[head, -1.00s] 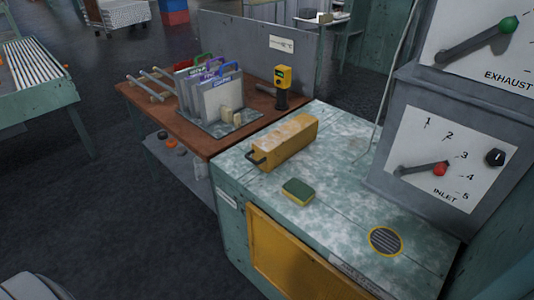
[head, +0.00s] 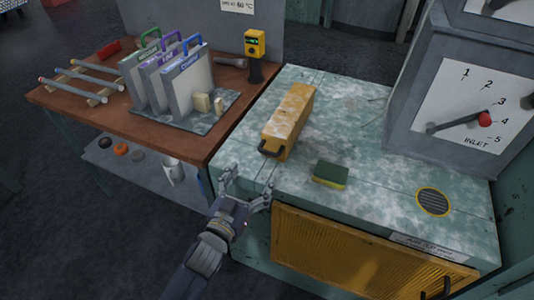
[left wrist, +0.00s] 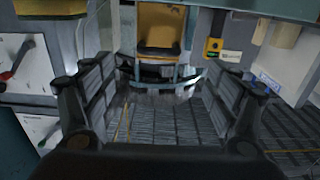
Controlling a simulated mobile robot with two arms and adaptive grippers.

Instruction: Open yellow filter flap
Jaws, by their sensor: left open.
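The yellow front panel (head: 350,250), the likely filter flap, sits in the front of the mottled green cabinet (head: 385,185) and looks closed. A dark handle (head: 432,293) shows near its lower right, partly cut off by the picture edge. A worn yellow box (head: 290,115) with a black handle lies on the cabinet top. It also shows at the top of the left wrist view (left wrist: 160,25). My left gripper (head: 247,187) is open and empty at the cabinet's front left edge, short of the box handle and left of the panel. My right gripper is out of view.
A green and yellow sponge (head: 330,174) and a round grille (head: 433,202) are on the cabinet top. An inlet dial box (head: 465,100) stands at right. A brown table (head: 100,115) at left holds filter frames and glass tubes. Floor in front is clear.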

